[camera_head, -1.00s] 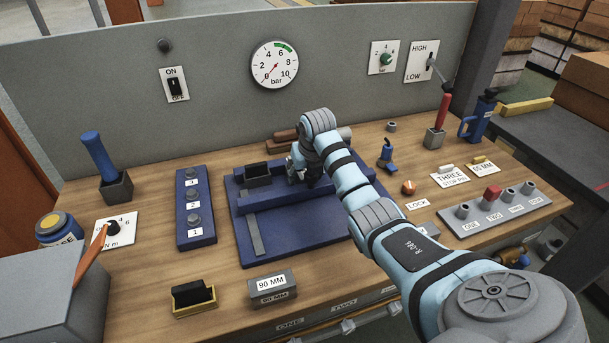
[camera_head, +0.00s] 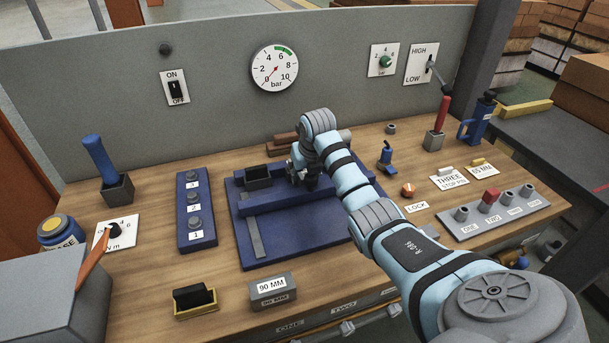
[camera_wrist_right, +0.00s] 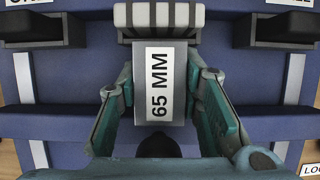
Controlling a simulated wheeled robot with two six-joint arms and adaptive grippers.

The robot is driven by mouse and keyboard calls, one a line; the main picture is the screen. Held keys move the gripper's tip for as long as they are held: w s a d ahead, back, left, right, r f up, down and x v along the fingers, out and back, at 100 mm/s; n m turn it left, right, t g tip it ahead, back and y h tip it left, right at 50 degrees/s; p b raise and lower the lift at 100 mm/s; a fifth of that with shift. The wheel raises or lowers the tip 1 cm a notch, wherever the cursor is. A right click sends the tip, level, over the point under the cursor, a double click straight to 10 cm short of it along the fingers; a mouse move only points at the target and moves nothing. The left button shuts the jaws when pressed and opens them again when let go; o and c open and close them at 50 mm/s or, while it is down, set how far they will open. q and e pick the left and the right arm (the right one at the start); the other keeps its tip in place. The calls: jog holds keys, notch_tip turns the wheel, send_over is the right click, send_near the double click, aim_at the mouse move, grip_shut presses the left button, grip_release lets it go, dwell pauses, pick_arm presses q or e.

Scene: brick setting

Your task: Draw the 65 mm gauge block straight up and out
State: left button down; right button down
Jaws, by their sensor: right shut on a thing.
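The 65 mm gauge block (camera_wrist_right: 172,109) is a grey block with a white "65 MM" label in the right wrist view. My right gripper (camera_wrist_right: 163,88) has one finger on each side of it and is shut on it. The block sits over the blue fixture (camera_wrist_right: 85,110), close to a pale ribbed piece (camera_wrist_right: 160,18). I cannot tell whether it is clear of the fixture. In the head view my right gripper (camera_head: 305,178) is at the blue fixture (camera_head: 290,233), and my own arm hides the block. My left gripper is not in view.
A dark open box (camera_head: 258,177) stands on the fixture left of my gripper. A grey 90 MM block (camera_head: 272,291) and a yellow-edged holder (camera_head: 194,300) are in front. A blue panel with several knobs (camera_head: 195,208) is to the left. A grey panel with a gauge (camera_head: 275,66) stands behind.

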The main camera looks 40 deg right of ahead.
aim_at(304, 171)
jog(key=shift+r+p, duration=2.8)
jog(key=shift+r, duration=0.25)
